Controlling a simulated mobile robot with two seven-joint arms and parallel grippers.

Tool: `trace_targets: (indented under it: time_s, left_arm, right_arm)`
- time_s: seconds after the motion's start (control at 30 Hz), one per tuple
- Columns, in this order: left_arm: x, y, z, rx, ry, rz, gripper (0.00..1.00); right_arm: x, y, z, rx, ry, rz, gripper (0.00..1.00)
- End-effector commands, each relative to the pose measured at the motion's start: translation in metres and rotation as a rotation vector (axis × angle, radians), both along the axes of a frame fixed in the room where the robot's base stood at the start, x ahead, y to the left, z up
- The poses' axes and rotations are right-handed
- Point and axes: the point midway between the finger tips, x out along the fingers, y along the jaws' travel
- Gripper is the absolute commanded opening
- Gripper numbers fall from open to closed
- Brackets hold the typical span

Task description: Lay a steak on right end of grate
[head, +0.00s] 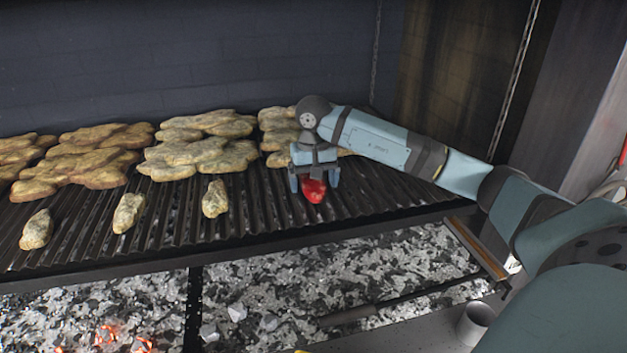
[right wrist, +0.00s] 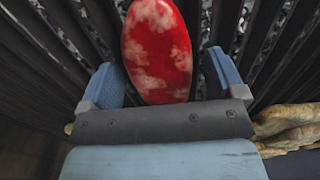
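A raw red steak with pale marbling (head: 314,191) is at the right part of the dark ribbed grate (head: 262,205). It appears to rest on the bars. My right gripper (head: 313,178) is right above it, pointing down, with its two blue fingers on either side of the steak. In the right wrist view the steak (right wrist: 158,55) lies between the open fingers (right wrist: 163,78), with a visible gap on the right finger's side. The left finger is very close to it; I cannot tell whether they touch. My left gripper is not in view.
Several browned meat pieces lie in piles along the back of the grate, including one pile (head: 200,155) left of my gripper. Smaller browned pieces (head: 215,198) lie along the front. Ash and glowing coals (head: 105,332) are below. A chain (head: 515,80) hangs at right.

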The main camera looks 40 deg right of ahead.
Motion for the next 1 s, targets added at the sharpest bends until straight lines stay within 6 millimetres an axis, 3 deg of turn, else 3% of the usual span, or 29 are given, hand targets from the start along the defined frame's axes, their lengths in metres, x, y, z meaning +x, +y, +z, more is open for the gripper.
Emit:
trace_targets:
  time_s: [0.37, 0.8, 1.0]
  left_arm:
    - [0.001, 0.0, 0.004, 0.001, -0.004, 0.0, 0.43]
    - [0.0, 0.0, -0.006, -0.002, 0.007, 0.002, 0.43]
    - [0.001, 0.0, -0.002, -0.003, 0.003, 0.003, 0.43]
  right_arm:
    - [0.0, 0.0, 0.008, 0.0, -0.001, 0.0, 0.88]
    - [0.001, 0.0, 0.098, 0.0, -0.004, -0.001, 0.88]
    - [0.0, 0.0, 0.12, 0.0, -0.001, 0.0, 0.88]
